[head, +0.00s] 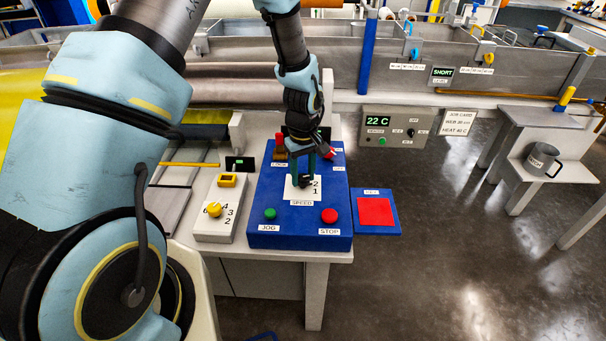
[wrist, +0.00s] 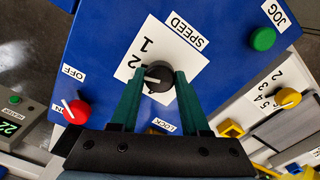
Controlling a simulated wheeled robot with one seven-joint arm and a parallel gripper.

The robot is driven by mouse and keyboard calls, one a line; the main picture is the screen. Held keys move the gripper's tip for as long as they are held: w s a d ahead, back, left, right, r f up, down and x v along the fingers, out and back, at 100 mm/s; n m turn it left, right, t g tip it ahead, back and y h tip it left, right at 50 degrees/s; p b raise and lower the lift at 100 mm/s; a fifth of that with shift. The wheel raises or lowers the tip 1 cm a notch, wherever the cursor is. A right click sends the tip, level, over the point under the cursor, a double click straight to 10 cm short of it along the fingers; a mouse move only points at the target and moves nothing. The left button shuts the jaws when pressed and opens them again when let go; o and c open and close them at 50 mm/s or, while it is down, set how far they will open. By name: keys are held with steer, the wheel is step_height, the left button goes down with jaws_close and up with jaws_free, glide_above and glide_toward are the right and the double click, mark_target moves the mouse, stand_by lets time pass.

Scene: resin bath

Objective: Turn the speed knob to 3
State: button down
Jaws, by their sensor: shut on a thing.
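The speed knob (wrist: 159,77) is black and sits on a white dial plate (wrist: 173,52) marked SPEED, on the blue control box (head: 278,237). In the wrist view the numbers 1 and 2 show on the plate; the rest of the scale is hidden by my gripper. A pale mark on the knob points left, near the 2 and a little below it; its exact setting is unclear. My gripper (wrist: 159,79) has its green fingers on both sides of the knob, shut on it. In the head view my gripper (head: 304,183) points down at the dial and mostly hides the knob.
A green JOG button (head: 270,214) and red STOP button (head: 329,215) are near the box's front edge. A red OFF/ON knob (wrist: 76,110) is left in the wrist view. A white box with a yellow numbered knob (head: 214,210) stands left; a red pad (head: 375,212) lies right.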

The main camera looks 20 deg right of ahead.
mark_target(302, 177)
steer(key=n+b, duration=0.1)
steer(key=n, duration=0.2)
steer(key=shift+n+b, duration=0.4)
steer(key=n, duration=0.4)
steer(key=shift+n, duration=0.4)
stand_by(0.3)
steer(key=shift+c, duration=1.9)
jaws_free()
steer(key=shift+r, duration=0.15)
step_height(302, 177, up, 11)
steer(key=b, duration=0.1)
steer(key=shift+f+b, duration=0.2)
steer(key=shift+b, duration=0.2)
